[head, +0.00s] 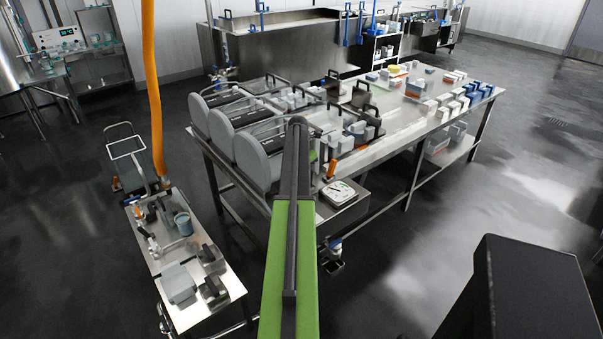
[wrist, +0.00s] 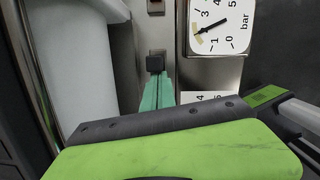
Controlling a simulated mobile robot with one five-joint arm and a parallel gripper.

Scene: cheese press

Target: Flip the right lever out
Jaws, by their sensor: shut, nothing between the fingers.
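In the wrist view, the narrow teal fingers of my gripper (wrist: 158,92) are together, with nothing seen between them. They point up the picture at a small black block (wrist: 155,63) on a metal strip, perhaps a lever end. I cannot tell whether they touch it. A second dark fitting (wrist: 155,6) is cut off at the top edge. I cannot tell which is the right lever. In the head view, my arm hides the gripper. An orange handle (head: 332,167) shows just right of the arm, above the gauge.
The white pressure gauge (wrist: 220,26) is right of the fingers; it also shows in the head view (head: 340,190). A pale cylinder (wrist: 80,65) stands close on the left. A steel table (head: 400,128) with several blocks extends right. A small cart (head: 212,312) stands left.

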